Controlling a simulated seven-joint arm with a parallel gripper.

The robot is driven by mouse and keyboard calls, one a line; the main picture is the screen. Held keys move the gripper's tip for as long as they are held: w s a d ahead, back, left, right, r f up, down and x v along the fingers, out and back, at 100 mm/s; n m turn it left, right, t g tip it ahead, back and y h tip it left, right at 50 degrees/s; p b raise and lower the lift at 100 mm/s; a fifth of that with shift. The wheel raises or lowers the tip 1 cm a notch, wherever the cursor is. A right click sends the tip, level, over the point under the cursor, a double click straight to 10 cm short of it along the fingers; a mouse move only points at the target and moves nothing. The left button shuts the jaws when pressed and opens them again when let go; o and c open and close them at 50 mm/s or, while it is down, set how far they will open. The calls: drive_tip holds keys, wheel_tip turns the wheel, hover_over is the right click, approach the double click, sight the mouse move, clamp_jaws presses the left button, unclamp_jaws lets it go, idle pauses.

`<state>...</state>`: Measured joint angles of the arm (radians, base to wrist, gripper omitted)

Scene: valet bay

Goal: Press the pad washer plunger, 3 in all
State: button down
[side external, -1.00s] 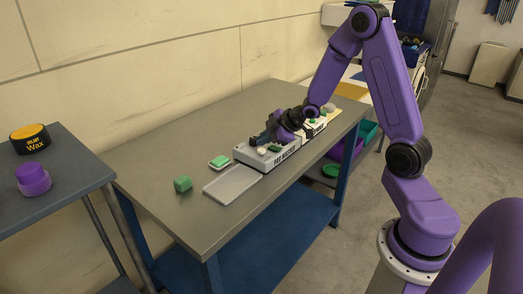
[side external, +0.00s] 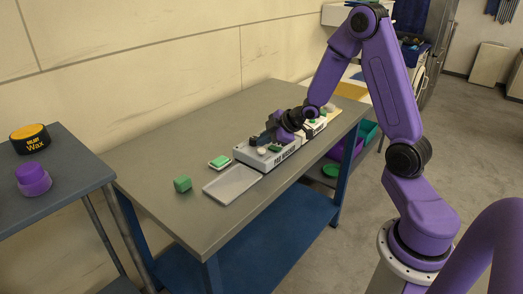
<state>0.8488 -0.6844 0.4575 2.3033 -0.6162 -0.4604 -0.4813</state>
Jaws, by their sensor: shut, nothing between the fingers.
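The pad washer (side external: 283,158) is a light grey box with dark lettering on its front, standing on the grey workbench (side external: 190,216). A pale round knob (side external: 262,151) and a small dark green part (side external: 275,148) show on its top. I cannot tell which of them is the plunger, or whether any part is pressed down. My gripper (side external: 262,138) is shut and empty, low over the washer's top at its back side. Whether its fingertips touch anything is too small to tell.
The wall is close behind. The bench's front left is clear.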

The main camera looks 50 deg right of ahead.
sight(264, 151)
drive_tip(key=shift+f, duration=0.35)
drive_tip(key=shift+f, duration=0.75)
idle(0.9)
drive_tip(key=shift+r, duration=1.15)
drive_tip(key=shift+r, duration=0.1)
drive_tip(key=shift+r, duration=2.45)
idle(0.7)
drive_tip(key=shift+r, duration=1.9)
